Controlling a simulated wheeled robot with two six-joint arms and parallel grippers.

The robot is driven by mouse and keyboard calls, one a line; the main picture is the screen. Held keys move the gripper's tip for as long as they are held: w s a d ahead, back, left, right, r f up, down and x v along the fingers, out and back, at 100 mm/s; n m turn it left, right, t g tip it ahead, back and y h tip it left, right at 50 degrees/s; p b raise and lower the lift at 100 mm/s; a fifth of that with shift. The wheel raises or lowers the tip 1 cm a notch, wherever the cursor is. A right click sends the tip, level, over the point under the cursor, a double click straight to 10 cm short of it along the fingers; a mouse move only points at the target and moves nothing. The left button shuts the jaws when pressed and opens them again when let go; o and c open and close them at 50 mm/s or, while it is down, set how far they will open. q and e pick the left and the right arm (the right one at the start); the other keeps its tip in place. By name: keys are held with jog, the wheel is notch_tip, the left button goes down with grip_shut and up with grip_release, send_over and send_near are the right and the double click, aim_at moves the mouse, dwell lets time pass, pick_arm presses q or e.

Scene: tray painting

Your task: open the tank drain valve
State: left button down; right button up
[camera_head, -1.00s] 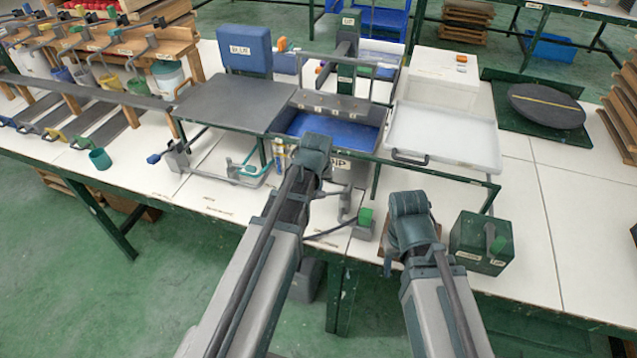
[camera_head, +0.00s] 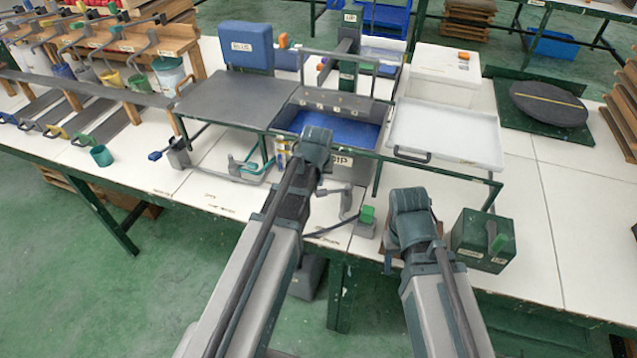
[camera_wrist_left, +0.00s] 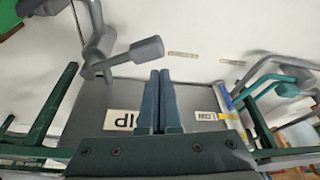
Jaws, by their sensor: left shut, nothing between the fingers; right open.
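The dip tank (camera_head: 371,109), with blue liquid inside, stands in the green frame; its labelled grey front also shows in the left wrist view (camera_wrist_left: 95,95). A grey valve with a lever (camera_head: 347,206) sits low in front of the tank. In the left wrist view the lever (camera_wrist_left: 140,52) points right, its rounded end just beyond my fingertips, apparently apart from them. My left gripper (camera_head: 315,150) is over the tank's front edge; its fingers (camera_wrist_left: 159,76) are shut and empty. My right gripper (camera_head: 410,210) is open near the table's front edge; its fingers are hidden.
A green-topped switch box (camera_head: 366,219) stands right of the valve, and a dark green box (camera_head: 482,241) is beside my right gripper. A teal bracket (camera_head: 255,165) lies left of the tank. A white tray (camera_head: 445,135) is at right.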

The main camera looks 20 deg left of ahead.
pick_arm(q)
notch_tip(320, 180, up, 9)
jog(key=p, duration=0.9)
jog(key=shift+s+d+r, duration=0.2)
jog(key=shift+s, duration=0.2)
pick_arm(e)
notch_tip(320, 180, up, 9)
jog(key=shift+a+r, duration=0.2)
jog(key=shift+a, duration=0.05)
pick_arm(q)
jog(key=shift+w+a, duration=0.1)
jog(key=shift+a, duration=0.05)
pick_arm(e)
jog(key=shift+w, duration=0.25)
